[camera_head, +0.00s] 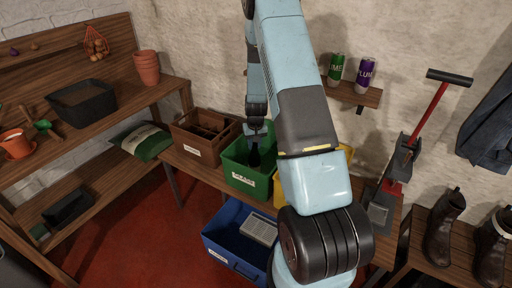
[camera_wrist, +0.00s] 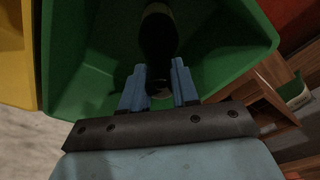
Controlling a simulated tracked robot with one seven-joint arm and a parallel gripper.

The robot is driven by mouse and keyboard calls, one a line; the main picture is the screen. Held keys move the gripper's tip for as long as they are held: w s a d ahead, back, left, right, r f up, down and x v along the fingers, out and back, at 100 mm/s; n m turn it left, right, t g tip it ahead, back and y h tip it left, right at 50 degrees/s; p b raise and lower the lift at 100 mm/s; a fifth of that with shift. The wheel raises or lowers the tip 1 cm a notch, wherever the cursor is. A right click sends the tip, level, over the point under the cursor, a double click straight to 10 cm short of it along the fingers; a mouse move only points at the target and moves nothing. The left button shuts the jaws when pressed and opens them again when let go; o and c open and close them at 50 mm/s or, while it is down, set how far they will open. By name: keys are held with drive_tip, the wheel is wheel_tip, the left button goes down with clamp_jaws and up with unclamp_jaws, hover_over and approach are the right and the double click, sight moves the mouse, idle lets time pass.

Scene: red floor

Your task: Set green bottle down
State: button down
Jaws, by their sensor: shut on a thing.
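The green bottle (camera_wrist: 158,38) is dark and sits between the fingers of my gripper (camera_wrist: 160,88) in the wrist view. It is inside the green bin (camera_wrist: 222,78), and the bin walls surround it. In the head view the bottle (camera_head: 254,158) shows as a dark shape within the green bin (camera_head: 240,180), below my gripper (camera_head: 256,132). My gripper is shut on the bottle at the bin's opening. I cannot tell whether the bottle's base touches the bin floor.
A blue crate (camera_head: 225,232) is below. Two cans (camera_head: 336,68) stand on a wall shelf.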

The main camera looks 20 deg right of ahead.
drive_tip(key=shift+f, duration=0.9)
drive_tip(key=c, duration=0.8)
unclamp_jaws()
drive_tip(key=shift+c, duration=0.2)
